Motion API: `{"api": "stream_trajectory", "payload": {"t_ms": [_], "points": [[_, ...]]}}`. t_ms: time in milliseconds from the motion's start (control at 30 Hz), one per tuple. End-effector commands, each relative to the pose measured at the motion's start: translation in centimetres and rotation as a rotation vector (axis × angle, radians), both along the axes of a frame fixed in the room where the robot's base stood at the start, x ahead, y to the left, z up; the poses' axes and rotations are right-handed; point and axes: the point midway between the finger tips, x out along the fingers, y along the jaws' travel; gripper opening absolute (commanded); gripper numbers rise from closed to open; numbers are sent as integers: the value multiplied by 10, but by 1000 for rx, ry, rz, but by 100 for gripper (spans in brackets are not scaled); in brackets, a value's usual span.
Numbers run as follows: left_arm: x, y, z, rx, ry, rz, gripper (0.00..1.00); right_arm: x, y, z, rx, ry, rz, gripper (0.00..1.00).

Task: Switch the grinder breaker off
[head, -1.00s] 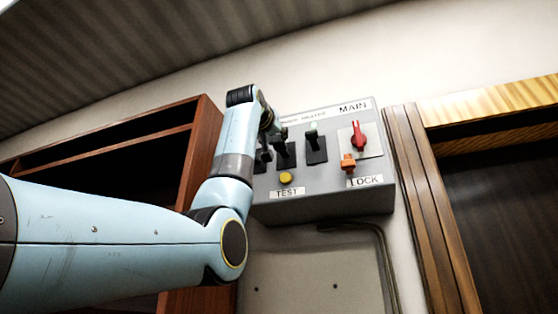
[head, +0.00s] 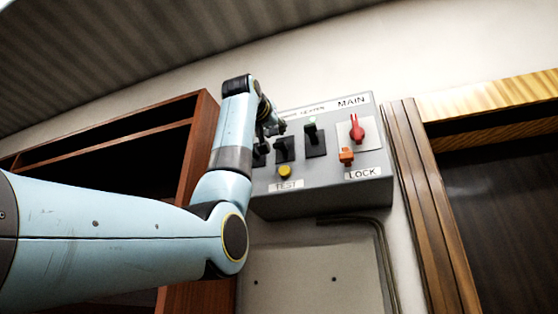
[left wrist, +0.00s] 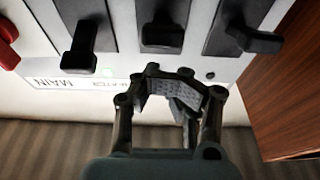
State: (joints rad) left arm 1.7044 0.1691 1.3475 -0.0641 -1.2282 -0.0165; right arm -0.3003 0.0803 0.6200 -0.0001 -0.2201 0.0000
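A grey breaker panel (head: 322,189) hangs on the wall, with three black switches in a row. The right switch (head: 315,142) and middle switch (head: 285,149) show in the head view; the left one (head: 259,154) is partly behind my left gripper (head: 276,128). In the left wrist view the panel is upside down, with its left switch (left wrist: 255,40) at the right and the middle switch (left wrist: 162,34) at centre. My left gripper (left wrist: 170,75) is at the labelled edge, apart from the levers in view. The grinder label is not readable.
A brown cabinet (head: 199,150) stands close at the left. A wooden frame (head: 425,190) is at the right.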

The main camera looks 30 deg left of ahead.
Motion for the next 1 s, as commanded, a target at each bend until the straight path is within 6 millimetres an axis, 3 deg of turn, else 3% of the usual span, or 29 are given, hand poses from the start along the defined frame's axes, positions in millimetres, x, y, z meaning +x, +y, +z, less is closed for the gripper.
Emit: {"api": "stream_trajectory", "payload": {"t_ms": [333,800,1000], "points": [[-17,-4,4,1,-3,0,0,0,0,-8,0,0,0,0],[-67,-16,3,1,-3,0,0,-1,1,-37,1,1,0,0],[-78,-19,4,0,-1,0,0,0,1,-41,1,1,0,0]]}}
